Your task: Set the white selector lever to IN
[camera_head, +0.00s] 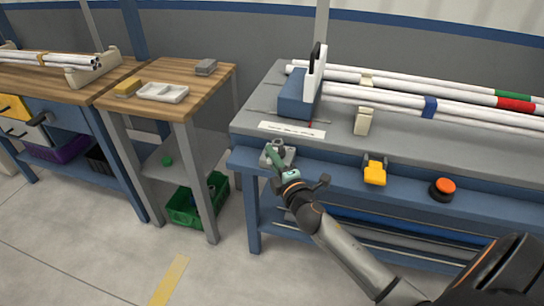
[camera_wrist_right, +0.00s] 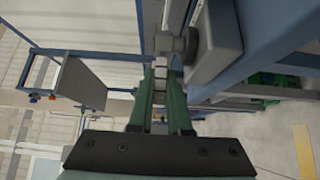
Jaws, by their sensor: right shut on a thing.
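The selector is a grey box (camera_head: 287,156) with a round knob on the blue front rail of the right workbench. It also shows in the wrist view as a grey block (camera_wrist_right: 215,48) with a round hub (camera_wrist_right: 178,44). My right gripper (camera_head: 272,157) reaches it from the front. In the wrist view its green fingers (camera_wrist_right: 161,80) are shut on the small pale lever (camera_wrist_right: 160,64) beside the hub. The fingers hide most of the lever, and I cannot read its setting. My left gripper is not in view.
A white label strip (camera_head: 292,129) lies behind the selector. A blue block with a white upright plate (camera_head: 316,72) stands beside white pipes (camera_head: 395,99). A yellow device (camera_head: 375,172) and an orange-topped button (camera_head: 444,186) are right along the rail. A green crate (camera_head: 181,212) sits lower left.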

